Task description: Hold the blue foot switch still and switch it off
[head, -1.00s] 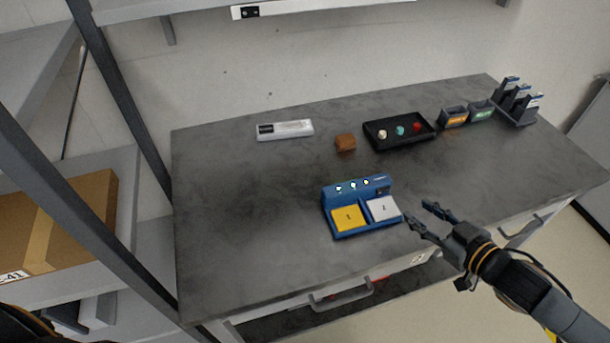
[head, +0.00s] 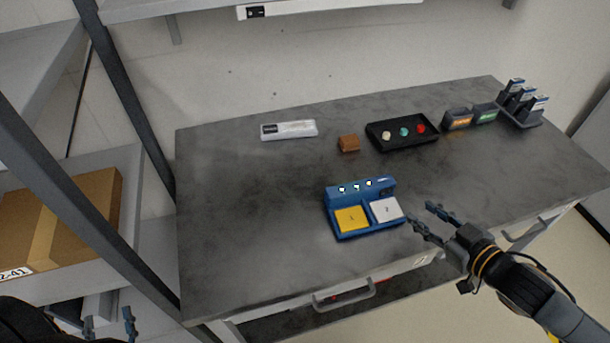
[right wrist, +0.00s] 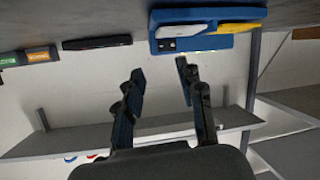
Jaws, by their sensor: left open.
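The blue foot switch (head: 362,195) stands on the grey table near its front edge. It has a yellow pedal (head: 351,219) on the left, a white pedal (head: 386,210) on the right and three small pale lights along its raised back. It also shows upside down at the top of the right wrist view (right wrist: 212,43). My right gripper (head: 421,214) is open and empty, just right of the white pedal and apart from the switch. My left gripper (head: 109,323) is open at the bottom left, far from the switch, its arm mostly out of view.
Behind the switch are a brown block (head: 348,143), a black tray (head: 402,146) with three coloured knobs, and a white-grey device (head: 288,130). Small bins (head: 457,119) and a holder (head: 519,119) stand back right. A shelf post (head: 124,129) rises at the left. The table left of the switch is clear.

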